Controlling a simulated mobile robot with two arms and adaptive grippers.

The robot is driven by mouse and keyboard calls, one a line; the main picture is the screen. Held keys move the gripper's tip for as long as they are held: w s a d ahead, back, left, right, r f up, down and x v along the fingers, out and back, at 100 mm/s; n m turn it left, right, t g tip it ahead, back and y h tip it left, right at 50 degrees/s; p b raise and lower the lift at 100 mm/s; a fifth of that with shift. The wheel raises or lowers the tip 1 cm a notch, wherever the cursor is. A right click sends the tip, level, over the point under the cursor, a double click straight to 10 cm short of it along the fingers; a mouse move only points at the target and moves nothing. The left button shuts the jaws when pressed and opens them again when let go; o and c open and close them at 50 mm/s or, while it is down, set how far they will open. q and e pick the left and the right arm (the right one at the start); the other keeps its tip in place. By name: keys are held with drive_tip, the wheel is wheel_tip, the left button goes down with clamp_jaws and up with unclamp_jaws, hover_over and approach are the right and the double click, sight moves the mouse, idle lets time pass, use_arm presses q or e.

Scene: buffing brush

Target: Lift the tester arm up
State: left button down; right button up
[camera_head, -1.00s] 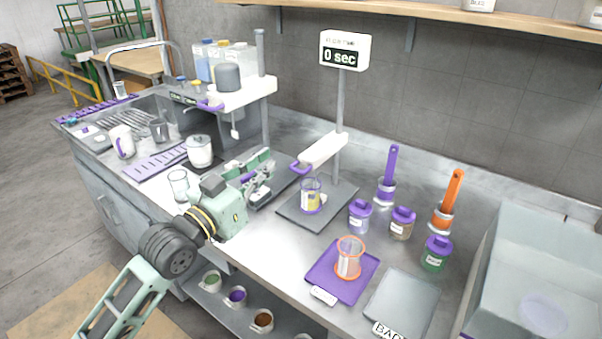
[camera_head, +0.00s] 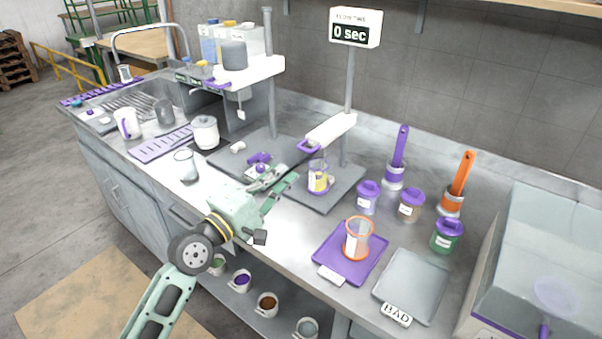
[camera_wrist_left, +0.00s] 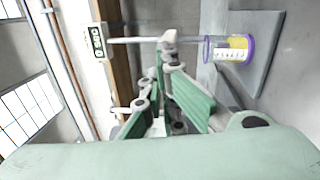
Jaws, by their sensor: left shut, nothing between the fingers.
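The tester arm (camera_head: 332,130) is a white bar on the pole of the timer stand, with a purple handle (camera_head: 308,147) at its near end. It sticks out above a clear cup with yellow contents (camera_head: 318,180) on a dark plate. The cup also shows in the left wrist view (camera_wrist_left: 229,48). My left gripper (camera_head: 286,182) is shut and empty, in front of and below the handle, apart from it. Its green fingers (camera_wrist_left: 168,62) point toward the stand in the left wrist view and cover part of it. My right gripper is not in view.
The timer display (camera_head: 355,27) reads 0 sec. Purple-lidded jars (camera_head: 367,196) and upright brushes (camera_head: 398,158) stand right of the stand. A purple mat (camera_head: 335,257) with an orange-rimmed cup lies in front. A second dark plate (camera_head: 228,160) with a white-topped stand is to the left.

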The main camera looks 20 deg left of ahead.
use_arm(q)
wheel_tip(320, 180, down, 6)
drive_tip(key=n+t+b, duration=0.1)
drive_tip(key=n+b, duration=0.1)
drive_tip(key=n, duration=1.6)
drive_tip(key=p+x, duration=0.1)
drive_tip(key=x, duration=0.9)
drive_tip(key=shift+w+a+f+y, duration=0.15)
drive_tip(key=shift+y, duration=0.15)
drive_tip(key=shift+p, duration=0.3)
wheel_tip(320, 180, up, 12)
drive_tip(key=p, duration=1.2)
drive_tip(key=shift+r, duration=0.25)
